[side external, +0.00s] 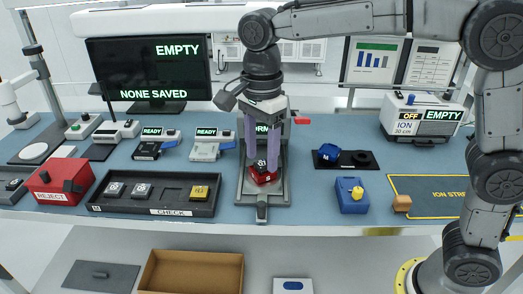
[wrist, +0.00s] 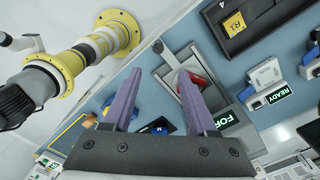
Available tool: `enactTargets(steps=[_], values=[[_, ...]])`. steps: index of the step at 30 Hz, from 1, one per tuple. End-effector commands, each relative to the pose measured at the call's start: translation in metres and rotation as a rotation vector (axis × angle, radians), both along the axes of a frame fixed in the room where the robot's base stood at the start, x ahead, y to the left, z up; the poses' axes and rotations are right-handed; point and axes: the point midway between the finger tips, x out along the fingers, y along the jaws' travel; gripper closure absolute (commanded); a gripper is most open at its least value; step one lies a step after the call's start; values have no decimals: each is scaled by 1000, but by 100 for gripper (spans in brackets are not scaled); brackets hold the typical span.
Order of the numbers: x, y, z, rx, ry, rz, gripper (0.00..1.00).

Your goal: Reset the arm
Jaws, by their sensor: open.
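My gripper (side external: 259,160) has two purple fingers. It is open and points down over the grey fixture (side external: 243,200) at the middle of the bench. The red block (wrist: 201,80) is partly hidden there behind one finger. The fixture's screen is partly hidden by my gripper.
Left of the fixture is the black CHECK tray (side external: 125,207) with several chips, then the red REJECT box (side external: 60,182). To the right are a blue box with a yellow piece (side external: 351,196), a black tray with a blue piece (side external: 362,160), and the ION unit (side external: 424,118).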

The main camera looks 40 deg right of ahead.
Motion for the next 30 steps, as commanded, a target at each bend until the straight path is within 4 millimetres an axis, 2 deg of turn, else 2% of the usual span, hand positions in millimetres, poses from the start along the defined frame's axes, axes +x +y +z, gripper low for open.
enactTargets(steps=[8, 11, 13, 17, 21, 26, 30], values=[[1, -4, 2, 2, -4, -10, 42], [0, -16, 21, 19, -50, -38, 42], [-11, -32, 38, 30, -84, -68, 42], [-47, -70, 61, 46, -157, -94, 42], [-93, -103, 67, 36, -247, 42, 42], [-144, -130, 54, -27, -348, 319, 42], [-179, -143, 32, -113, -406, 599, 42]])
